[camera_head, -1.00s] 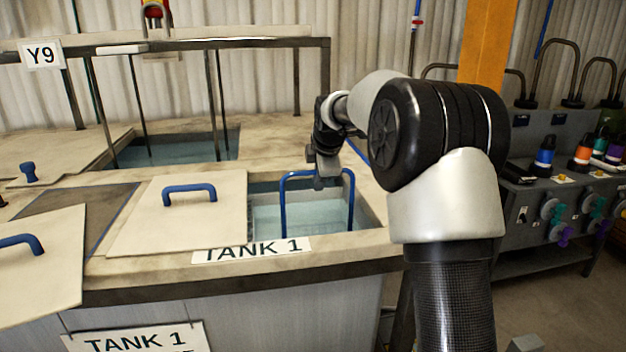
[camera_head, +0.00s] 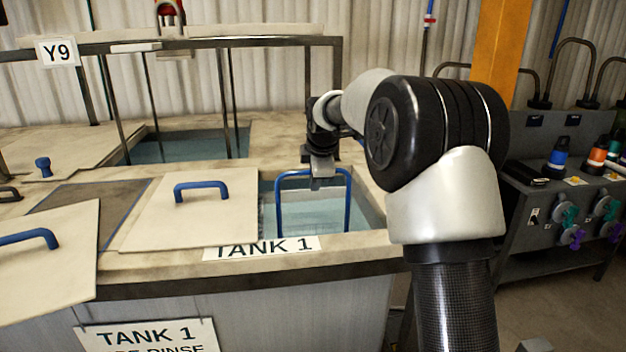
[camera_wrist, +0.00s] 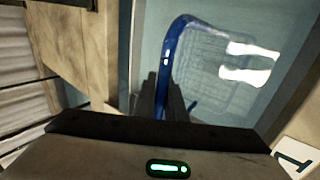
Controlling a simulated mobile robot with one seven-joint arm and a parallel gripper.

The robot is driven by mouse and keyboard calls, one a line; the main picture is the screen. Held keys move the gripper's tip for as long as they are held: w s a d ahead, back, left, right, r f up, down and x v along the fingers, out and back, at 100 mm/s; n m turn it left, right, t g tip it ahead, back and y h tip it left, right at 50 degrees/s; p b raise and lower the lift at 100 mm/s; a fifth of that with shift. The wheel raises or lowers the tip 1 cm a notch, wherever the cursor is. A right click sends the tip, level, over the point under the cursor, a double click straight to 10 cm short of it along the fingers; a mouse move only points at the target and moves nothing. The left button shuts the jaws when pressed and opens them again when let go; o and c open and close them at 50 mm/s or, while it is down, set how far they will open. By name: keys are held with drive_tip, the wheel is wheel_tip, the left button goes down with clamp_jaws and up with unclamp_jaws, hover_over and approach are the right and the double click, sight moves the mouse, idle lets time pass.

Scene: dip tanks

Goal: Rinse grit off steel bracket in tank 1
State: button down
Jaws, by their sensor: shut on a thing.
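Tank 1 (camera_head: 370,240) is open on its right side and holds clear, pale blue water. A tall blue basket handle (camera_head: 349,205) stands up out of the water. My gripper (camera_head: 321,182) is shut on the top bar of this handle, above the tank opening. In the wrist view, my gripper's dark fingers (camera_wrist: 166,100) meet the blue handle (camera_wrist: 168,58), and a wire mesh basket (camera_wrist: 200,85) shows below in the water. White patches there look like reflections. I cannot make out the steel bracket or any grit.
A cream lid (camera_head: 190,215) with a blue handle covers the tank top to the left of the opening. Another lid (camera_head: 55,255) lies at the far left. A second water tank (camera_head: 185,148) lies behind under a metal frame (camera_head: 270,41). A control bench (camera_head: 565,195) stands right.

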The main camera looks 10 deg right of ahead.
drive_tip(key=shift+d+r, duration=0.1)
drive_tip(key=shift+d, duration=0.6)
drive_tip(key=shift+p, duration=0.65)
idle(0.9)
drive_tip(key=shift+r, duration=0.1)
